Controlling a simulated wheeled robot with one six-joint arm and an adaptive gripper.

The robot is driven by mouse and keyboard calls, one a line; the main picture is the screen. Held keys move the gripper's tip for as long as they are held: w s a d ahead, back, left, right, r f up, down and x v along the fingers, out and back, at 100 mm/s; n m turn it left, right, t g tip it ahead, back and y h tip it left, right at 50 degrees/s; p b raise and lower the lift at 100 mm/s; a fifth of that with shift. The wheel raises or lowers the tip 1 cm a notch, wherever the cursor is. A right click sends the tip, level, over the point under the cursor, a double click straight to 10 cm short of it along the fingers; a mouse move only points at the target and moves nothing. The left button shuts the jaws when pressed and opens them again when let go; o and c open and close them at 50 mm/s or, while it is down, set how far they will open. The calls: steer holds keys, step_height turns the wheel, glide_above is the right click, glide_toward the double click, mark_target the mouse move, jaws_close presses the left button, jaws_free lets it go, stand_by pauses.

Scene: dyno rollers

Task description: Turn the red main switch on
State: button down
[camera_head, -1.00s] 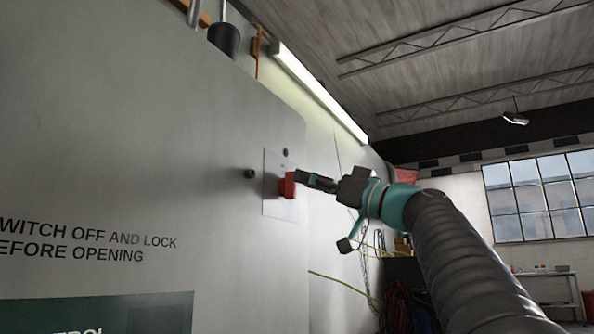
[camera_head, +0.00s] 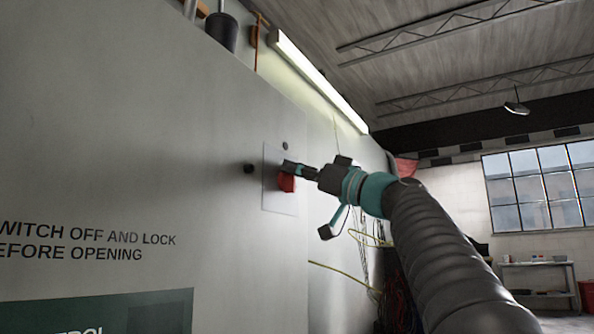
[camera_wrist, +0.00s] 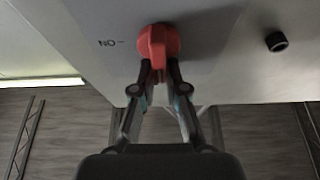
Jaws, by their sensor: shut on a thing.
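The red main switch (camera_head: 286,183) sits on a pale plate (camera_head: 272,204) on the grey cabinet wall. In the wrist view the red knob (camera_wrist: 157,42) shows at the top middle, with its grip bar towards my fingers. A printed ON mark (camera_wrist: 111,43), upside down, lies left of the knob. My gripper (camera_head: 287,167) reaches in from the right at the knob's upper side. In the wrist view its two fingertips (camera_wrist: 160,72) are closed around the end of the grip bar. The fingers partly hide the knob in the head view.
A dark round knob (camera_head: 249,168) sticks out left of the plate; it also shows in the wrist view (camera_wrist: 276,41). Yellow cable (camera_head: 345,279) hangs at the lower right.

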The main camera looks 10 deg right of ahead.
steer(key=shift+w+f+m, duration=0.1)
steer(key=shift+f+m, duration=0.05)
steer(key=shift+m, duration=0.35)
steer(key=shift+w+d+f+m+t+h+p, duration=0.1)
steer(key=shift+w+d+f+m+h+p, duration=0.2)
steer(key=shift+m+h+p, duration=2.2)
steer(key=shift+w+d+f+m+t+h+p, duration=0.15)
steer(key=shift+f+m+h, duration=0.3)
steer(key=shift+m, duration=4.2)
steer(key=shift+w+d+f+m+t+h+p, duration=0.1)
steer(key=shift+w+d+f+m+h+p, duration=0.15)
steer(key=shift+m+h+p, duration=2.3)
steer(key=shift+m+y+b, duration=1)
steer(key=shift+m+b, duration=0.1)
steer(key=c, duration=1.2)
jaws_free()
steer(key=shift+a, duration=0.1)
steer(key=shift+s, duration=0.15)
